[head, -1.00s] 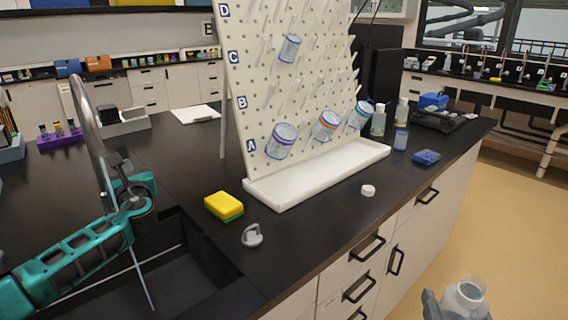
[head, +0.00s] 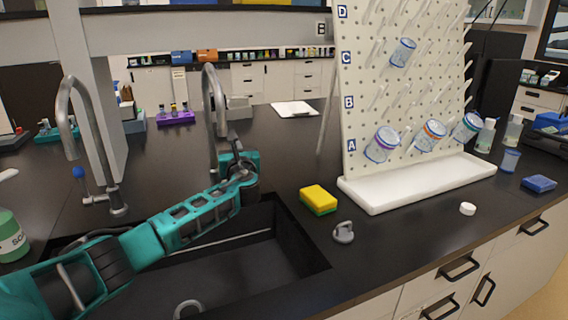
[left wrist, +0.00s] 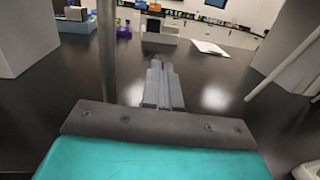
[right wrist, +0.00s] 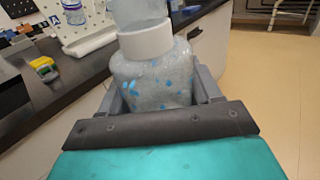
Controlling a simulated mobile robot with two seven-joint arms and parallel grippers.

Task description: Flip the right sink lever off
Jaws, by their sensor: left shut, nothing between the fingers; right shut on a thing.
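The right sink's tap (head: 213,105) is a tall curved metal spout behind the sink (head: 250,255). Its post also shows in the left wrist view (left wrist: 107,50), just left of the fingers. My left gripper (head: 235,148) is shut and empty, close to the right side of this post. I cannot tell whether it touches the tap. The right lever is not visible; the gripper and arm cover the tap's lower part. My right gripper (right wrist: 155,88) is shut around a clear bottle (right wrist: 152,75) with blue specks and a white collar, away from the counter.
Another tap (head: 85,135) with a blue-ended lever (head: 78,173) stands at the left.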

